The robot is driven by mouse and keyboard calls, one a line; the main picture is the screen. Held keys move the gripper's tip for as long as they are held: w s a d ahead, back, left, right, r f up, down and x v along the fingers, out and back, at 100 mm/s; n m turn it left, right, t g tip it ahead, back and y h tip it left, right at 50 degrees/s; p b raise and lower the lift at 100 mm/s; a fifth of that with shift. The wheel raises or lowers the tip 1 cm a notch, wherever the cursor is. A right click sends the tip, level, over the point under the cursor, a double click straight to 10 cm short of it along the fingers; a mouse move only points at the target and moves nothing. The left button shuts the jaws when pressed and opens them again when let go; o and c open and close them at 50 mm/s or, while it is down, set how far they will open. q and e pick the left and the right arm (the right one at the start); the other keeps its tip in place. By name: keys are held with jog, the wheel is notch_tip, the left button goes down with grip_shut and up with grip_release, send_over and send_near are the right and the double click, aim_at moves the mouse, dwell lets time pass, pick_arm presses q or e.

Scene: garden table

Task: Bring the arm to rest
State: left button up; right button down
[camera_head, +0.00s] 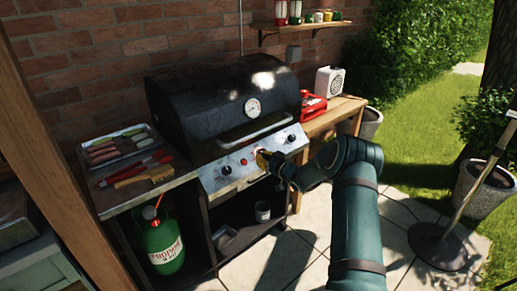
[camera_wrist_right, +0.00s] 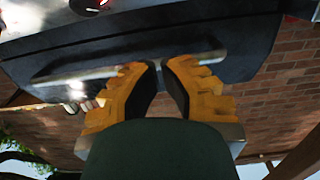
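My right gripper (camera_head: 262,157) is in front of the grill's control panel in the head view, close to a knob with a red mark; whether it touches cannot be told. In the right wrist view its yellow fingers (camera_wrist_right: 162,66) stand a narrow gap apart with nothing seen between them. My right arm (camera_head: 355,225) reaches up from the bottom of the head view, bent at the elbow. The black grill (camera_head: 225,105) has its lid closed, and its handle bar (camera_wrist_right: 125,68) shows beyond the fingers. My left gripper is not in view.
A tray of food (camera_head: 120,146) and red-handled tools (camera_head: 135,170) lie on the left side shelf. A green propane tank (camera_head: 162,243) stands below. A red box (camera_head: 312,105) and white speaker (camera_head: 330,82) sit on the right wooden bench.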

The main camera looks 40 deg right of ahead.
jog(key=shift+s+f, duration=0.15)
jog(key=shift+f, duration=0.1)
jog(key=s+a+f+m+g, duration=0.1)
jog(key=s+a+f+g, duration=0.2)
jog(key=a, duration=0.6)
jog(key=s+a+f+m+g+y, duration=0.1)
jog(key=s+a+f+g, duration=0.1)
jog(key=a+f, duration=0.5)
jog(key=s+a+f+m+g, duration=0.1)
jog(key=s+a+f+g, duration=0.15)
jog(key=a, duration=0.75)
jog(key=s+a+f+g, duration=0.1)
jog(key=s+a+g, duration=0.1)
jog(key=s+a, duration=0.3)
jog(key=s+a+f+g+y, duration=0.1)
jog(key=s+a, duration=0.4)
jog(key=s, duration=0.7)
jog(key=s+a+f+g, duration=0.2)
jog(key=s+a+g, duration=0.3)
jog(key=s, duration=0.4)
jog(key=shift+s+a+f, duration=0.15)
jog(key=shift+a, duration=0.2)
